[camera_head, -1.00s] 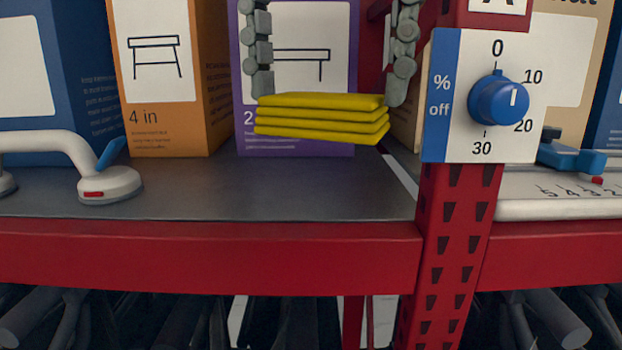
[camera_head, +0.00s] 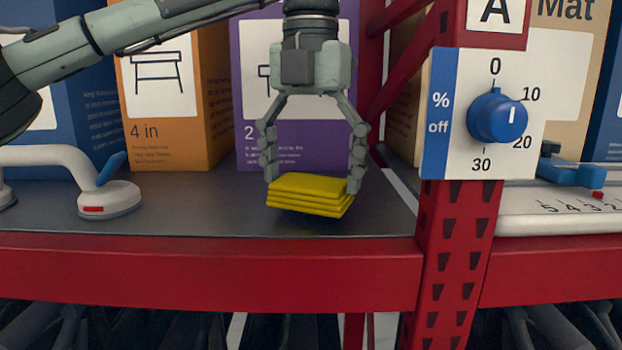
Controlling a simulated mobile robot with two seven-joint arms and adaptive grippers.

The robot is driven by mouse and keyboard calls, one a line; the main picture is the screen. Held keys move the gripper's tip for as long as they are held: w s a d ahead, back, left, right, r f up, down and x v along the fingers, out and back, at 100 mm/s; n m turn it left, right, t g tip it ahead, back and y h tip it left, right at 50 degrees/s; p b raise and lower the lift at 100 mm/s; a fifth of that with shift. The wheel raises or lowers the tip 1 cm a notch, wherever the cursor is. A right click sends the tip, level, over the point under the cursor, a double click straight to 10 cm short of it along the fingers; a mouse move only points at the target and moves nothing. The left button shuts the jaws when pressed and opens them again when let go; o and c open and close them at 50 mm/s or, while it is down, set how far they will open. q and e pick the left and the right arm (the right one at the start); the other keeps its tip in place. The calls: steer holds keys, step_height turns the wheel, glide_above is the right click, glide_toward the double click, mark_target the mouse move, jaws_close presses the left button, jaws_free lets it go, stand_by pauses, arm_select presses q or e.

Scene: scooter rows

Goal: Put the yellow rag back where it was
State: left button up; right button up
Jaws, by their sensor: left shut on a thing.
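The yellow rag (camera_head: 310,195) is folded into a flat stack of several layers. My left gripper (camera_head: 314,183) comes down from above, with its arm entering from the left, and is shut on the rag's two sides. The rag is just above or touching the dark grey shelf top (camera_head: 215,205), in front of the purple box (camera_head: 250,140); I cannot tell whether it touches. My right gripper is not in view.
An orange box (camera_head: 165,110) and a blue box stand behind. A white suction handle (camera_head: 108,198) lies left on the shelf. A red post (camera_head: 455,235) with a blue dial (camera_head: 497,117) stands right. The shelf between handle and rag is clear.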

mark_target(311, 182)
arm_select(q)
steer(key=shift+f, duration=0.55)
steer(key=shift+f, duration=0.1)
steer(key=o, duration=1)
step_height(311, 182, up, 12)
steer(key=shift+r, duration=0.1)
